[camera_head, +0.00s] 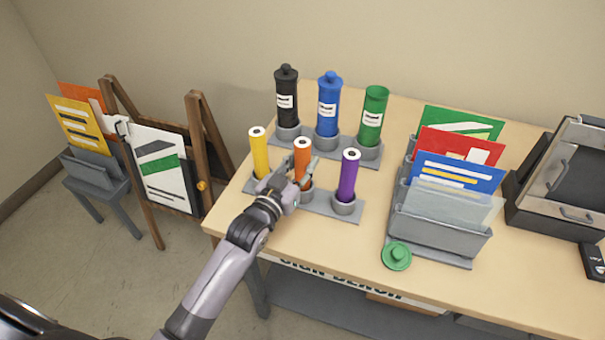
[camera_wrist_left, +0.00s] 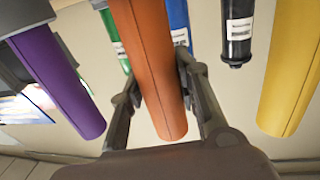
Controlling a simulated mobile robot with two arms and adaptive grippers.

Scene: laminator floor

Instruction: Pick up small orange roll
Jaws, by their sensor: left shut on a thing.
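The small orange roll (camera_head: 303,150) stands upright in the middle holder of the front rack, between the yellow roll (camera_head: 259,153) and the purple roll (camera_head: 348,174). My left gripper (camera_head: 300,180) is at its lower part, shut on it, with the fingers on both sides. In the left wrist view the orange roll (camera_wrist_left: 152,70) runs between the two fingers (camera_wrist_left: 160,100). The roll's lower part is partly hidden by the gripper in the head view. My right gripper is not in view.
Black (camera_head: 286,98), blue (camera_head: 328,105) and green (camera_head: 373,117) bottles stand in a rack behind. A grey sorter (camera_head: 440,236) with cards and a green lid (camera_head: 397,256) are to the right. An easel (camera_head: 205,130) stands left of the table.

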